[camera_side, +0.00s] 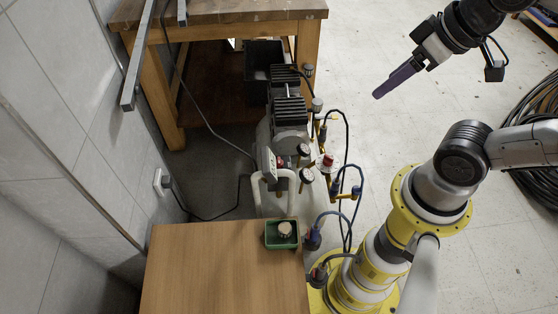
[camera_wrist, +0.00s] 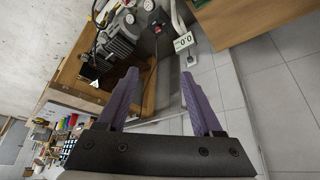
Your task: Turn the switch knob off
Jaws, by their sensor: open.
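A round beige knob (camera_side: 285,229) sits in a small green box (camera_side: 282,242) on the near wooden table, close to its right back corner. I take it for the switch knob; its on or off position is too small to read. My gripper (camera_side: 378,95) is high at the upper right of the side view, well away from the knob and touching nothing. In the wrist view its two purple fingers (camera_wrist: 159,76) stand apart with nothing between them. The knob does not show in the wrist view.
The near table (camera_side: 200,275) is otherwise bare. An air compressor (camera_side: 290,125) with gauges, hoses and a red button stands behind it. A wooden workbench (camera_side: 220,12) is at the back. A black coiled hose (camera_side: 540,130) lies at the right. A wall (camera_side: 60,130) borders the left.

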